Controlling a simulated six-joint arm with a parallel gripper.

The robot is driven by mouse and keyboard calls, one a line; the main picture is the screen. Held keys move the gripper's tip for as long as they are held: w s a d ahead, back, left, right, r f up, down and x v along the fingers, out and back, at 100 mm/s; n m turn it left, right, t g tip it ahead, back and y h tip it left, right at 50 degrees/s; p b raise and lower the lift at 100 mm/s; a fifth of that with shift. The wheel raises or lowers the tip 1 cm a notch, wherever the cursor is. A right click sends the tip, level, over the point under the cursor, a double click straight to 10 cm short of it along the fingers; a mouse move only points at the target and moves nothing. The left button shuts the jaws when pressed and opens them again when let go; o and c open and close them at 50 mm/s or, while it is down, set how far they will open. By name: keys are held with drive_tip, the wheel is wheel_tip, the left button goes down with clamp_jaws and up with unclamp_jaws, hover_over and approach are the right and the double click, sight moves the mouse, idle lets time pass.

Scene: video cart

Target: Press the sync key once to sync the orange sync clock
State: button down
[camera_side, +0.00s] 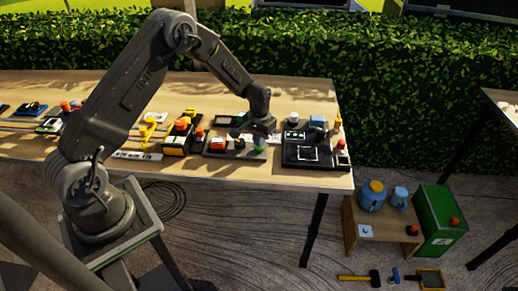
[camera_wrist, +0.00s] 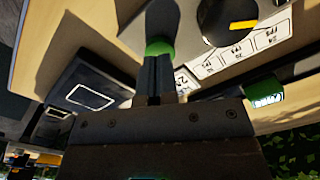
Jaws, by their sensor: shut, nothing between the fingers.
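My gripper (camera_side: 263,132) is shut and empty, pointing down over the grey panel (camera_side: 228,153) near the table's front edge. In the wrist view its closed fingertips (camera_wrist: 159,58) are right at a round green button (camera_wrist: 160,46); I cannot tell whether they touch it. A green item (camera_side: 260,150) shows just below the gripper in the side view. In the wrist view a second green piece with a white label (camera_wrist: 265,92) lies to the right; its lettering is unreadable. An orange-and-yellow box (camera_side: 175,145) stands left of the panel; I cannot tell whether it is the sync clock.
A black dial with a yellow pointer (camera_wrist: 230,20) and FPS labels (camera_wrist: 238,50) is beside the fingers. A black device (camera_side: 300,158) stands right of the panel. Other devices line the table (camera_side: 205,177) to the left; its front strip is mostly clear.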

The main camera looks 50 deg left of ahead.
drive_tip(key=shift+r, duration=2.85)
drive_tip(key=shift+r, duration=0.15)
drive_tip(key=s+d+r+t, duration=0.1)
drive_tip(key=s+d+r, duration=0.15)
drive_tip(key=r, duration=0.35)
drive_tip(key=s+d+r+m+t, duration=0.1)
drive_tip(key=s+d+r, duration=0.1)
drive_tip(key=s+r, duration=0.35)
drive_tip(key=s+d+r+t, duration=0.1)
drive_tip(key=s+d+r, duration=0.15)
drive_tip(key=r, duration=0.55)
drive_tip(key=s+d+r+m+t, duration=0.1)
drive_tip(key=s+d+r, duration=0.1)
drive_tip(key=s, duration=0.7)
drive_tip(key=s+d+r+m+t, duration=0.1)
drive_tip(key=s+d+r, duration=0.2)
drive_tip(key=s, duration=0.6)
drive_tip(key=shift+t, duration=0.3)
